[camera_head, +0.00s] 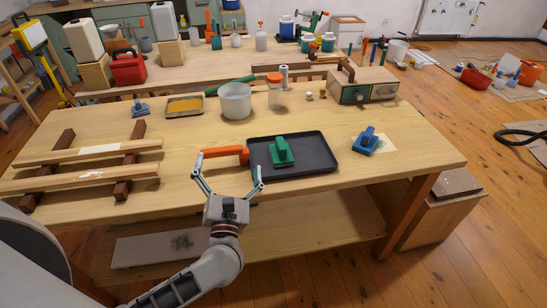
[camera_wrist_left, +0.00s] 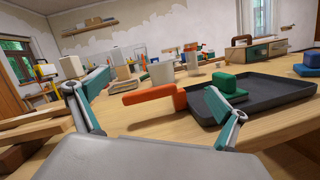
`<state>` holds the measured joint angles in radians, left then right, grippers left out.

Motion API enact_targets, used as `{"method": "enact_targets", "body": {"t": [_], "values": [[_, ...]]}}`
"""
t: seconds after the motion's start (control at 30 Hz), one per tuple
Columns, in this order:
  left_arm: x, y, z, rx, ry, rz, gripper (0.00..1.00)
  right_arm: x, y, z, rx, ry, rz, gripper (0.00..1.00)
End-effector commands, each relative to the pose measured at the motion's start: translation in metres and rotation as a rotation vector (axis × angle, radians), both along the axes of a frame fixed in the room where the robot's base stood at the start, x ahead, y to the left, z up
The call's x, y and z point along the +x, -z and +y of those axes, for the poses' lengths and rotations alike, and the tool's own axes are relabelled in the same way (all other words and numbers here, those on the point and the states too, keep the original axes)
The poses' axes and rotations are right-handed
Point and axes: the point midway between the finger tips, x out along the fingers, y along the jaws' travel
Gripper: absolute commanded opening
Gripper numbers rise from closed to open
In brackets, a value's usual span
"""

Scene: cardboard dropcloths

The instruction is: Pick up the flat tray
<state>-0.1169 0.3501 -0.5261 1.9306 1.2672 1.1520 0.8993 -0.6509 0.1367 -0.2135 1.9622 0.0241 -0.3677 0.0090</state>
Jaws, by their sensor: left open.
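The flat tray is a shallow black tray (camera_head: 312,171) near the front edge of the wooden workbench. An orange handle-like bar (camera_head: 222,152) extends left from its left edge; I cannot tell if the two are joined. A green block with a raised grip (camera_head: 281,151) sits in the tray. The black tray also shows in the left wrist view (camera_wrist_left: 262,104), with the orange bar (camera_wrist_left: 150,95) to its left. My left gripper (camera_head: 229,172) is open and empty at the bench's front edge, with its fingers spread on either side of the orange bar's near side. My right gripper is not in view.
A blue tool (camera_head: 367,142) lies right of the tray. A white bucket (camera_head: 236,100), an orange-lidded jar (camera_head: 275,91) and a shallow yellowish tray (camera_head: 185,106) stand behind. Wooden slats (camera_head: 83,150) cover the bench's left end. Bare bench lies at the right front.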

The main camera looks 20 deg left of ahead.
Motion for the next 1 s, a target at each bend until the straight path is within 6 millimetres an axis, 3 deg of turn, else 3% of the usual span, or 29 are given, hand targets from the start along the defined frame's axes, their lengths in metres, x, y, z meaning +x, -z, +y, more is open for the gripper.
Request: {"method": "enact_targets", "body": {"t": [0.1, 0.3, 1.0], "values": [[0.008, 0.015, 0.022, -0.276, -0.059, -0.010, 1.00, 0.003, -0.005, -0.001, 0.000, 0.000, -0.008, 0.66], [0.011, 0.033, 0.036, -0.472, -0.114, -0.008, 1.00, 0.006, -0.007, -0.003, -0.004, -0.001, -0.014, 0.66], [0.076, 0.033, 0.074, -0.477, -0.117, -0.007, 1.00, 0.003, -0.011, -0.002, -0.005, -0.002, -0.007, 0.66]]}}
